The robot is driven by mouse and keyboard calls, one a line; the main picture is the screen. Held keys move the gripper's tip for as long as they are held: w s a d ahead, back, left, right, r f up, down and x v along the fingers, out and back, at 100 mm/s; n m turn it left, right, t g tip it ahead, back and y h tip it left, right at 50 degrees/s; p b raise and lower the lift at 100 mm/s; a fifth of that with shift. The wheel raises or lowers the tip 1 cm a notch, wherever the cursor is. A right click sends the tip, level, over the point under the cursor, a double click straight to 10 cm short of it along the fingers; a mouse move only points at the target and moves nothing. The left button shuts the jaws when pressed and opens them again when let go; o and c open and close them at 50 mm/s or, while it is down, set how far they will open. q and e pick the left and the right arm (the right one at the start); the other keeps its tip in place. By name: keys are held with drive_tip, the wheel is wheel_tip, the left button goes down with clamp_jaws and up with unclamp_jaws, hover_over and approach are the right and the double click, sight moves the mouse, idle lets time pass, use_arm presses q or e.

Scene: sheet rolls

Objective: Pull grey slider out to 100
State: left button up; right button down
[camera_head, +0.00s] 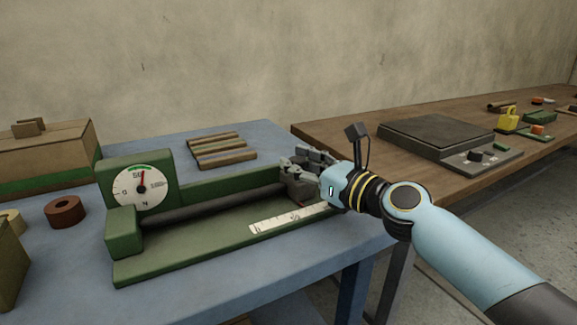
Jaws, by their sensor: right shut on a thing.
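A green bench fixture (190,250) lies on the blue table, with a round dial (140,188) at its left end whose red needle points nearly straight up. A dark grey rod (215,204) runs along it to the right. A white scale strip (290,217) lies along its front; its numbers are too small to read. My right gripper (292,172) is at the right end of the rod, shut on a grey part there, which I take for the grey slider; the fingers and arm hide most of it. My left gripper is not in view.
On the blue table are a cardboard box (45,155), a brown ring (65,211) and wooden slats (222,150). A wooden table (340,140) at the right holds a dark flat plate (437,138) and a yellow weight (508,119).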

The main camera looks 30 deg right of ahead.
drive_tip(key=c, duration=0.9)
unclamp_jaws()
drive_tip(key=shift+c, duration=0.2)
drive_tip(key=v, duration=0.7)
drive_tip(key=shift+s+d, duration=0.15)
drive_tip(key=shift+s, duration=0.1)
